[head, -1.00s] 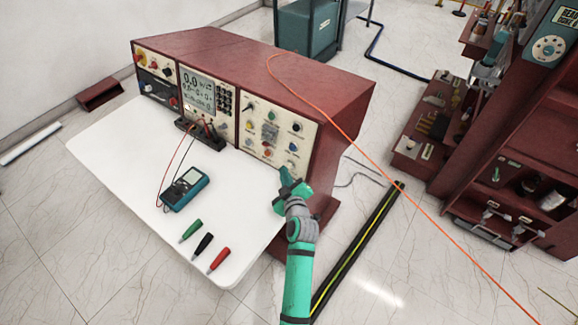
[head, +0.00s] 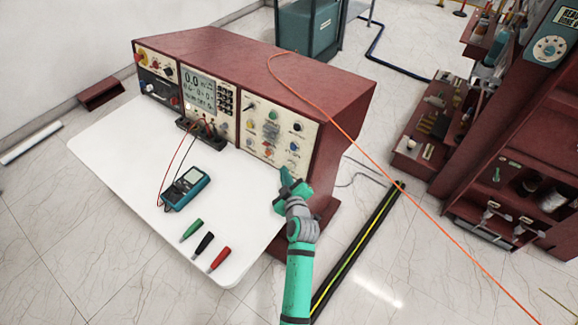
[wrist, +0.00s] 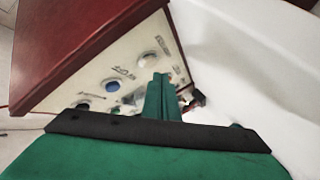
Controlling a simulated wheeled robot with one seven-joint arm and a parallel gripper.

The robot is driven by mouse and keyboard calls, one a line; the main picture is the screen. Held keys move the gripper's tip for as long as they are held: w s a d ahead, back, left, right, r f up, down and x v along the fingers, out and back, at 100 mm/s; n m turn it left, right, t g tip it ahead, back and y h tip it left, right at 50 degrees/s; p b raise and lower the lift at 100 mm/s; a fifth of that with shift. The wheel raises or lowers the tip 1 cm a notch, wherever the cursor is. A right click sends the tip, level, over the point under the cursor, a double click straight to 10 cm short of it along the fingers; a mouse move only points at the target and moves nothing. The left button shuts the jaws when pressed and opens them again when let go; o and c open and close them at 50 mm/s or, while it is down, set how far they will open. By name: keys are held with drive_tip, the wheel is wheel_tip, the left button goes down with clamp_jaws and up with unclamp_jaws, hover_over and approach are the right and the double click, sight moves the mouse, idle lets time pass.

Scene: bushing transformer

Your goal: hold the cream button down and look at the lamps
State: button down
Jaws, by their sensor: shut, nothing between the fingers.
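The right control panel (head: 282,128) on the dark red console has several coloured round caps, among them a green one (head: 274,115) and a blue one (head: 293,147). I cannot tell which of them are lamps or whether any is lit. My gripper (head: 285,172) is shut and empty at the panel's lower edge. In the wrist view its fingers (wrist: 160,80) reach up in front of the panel. A pale round cap (wrist: 148,58), perhaps the cream button, shows just past the fingertips. I cannot tell whether they touch it. The fingers hide part of the panel.
A white worktop (head: 130,165) extends in front of the console. A teal multimeter (head: 185,188) with leads and green, black and red plugs (head: 203,245) lie on it. An orange cable (head: 330,110) drapes over the console. A shelf unit (head: 490,170) stands at the right.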

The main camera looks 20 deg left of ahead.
drive_tip(key=shift+w+d+f, duration=0.1)
drive_tip(key=shift+w+d, duration=0.1)
drive_tip(key=shift+w, duration=0.25)
drive_tip(key=shift+w+d, duration=0.1)
drive_tip(key=shift+w, duration=0.35)
idle(0.8)
drive_tip(key=shift+d+f, duration=0.1)
drive_tip(key=shift+s, duration=0.1)
idle(0.4)
idle(0.4)
drive_tip(key=shift+s, duration=0.35)
drive_tip(key=shift+s+a+r, duration=0.2)
drive_tip(key=shift+s+a, duration=0.1)
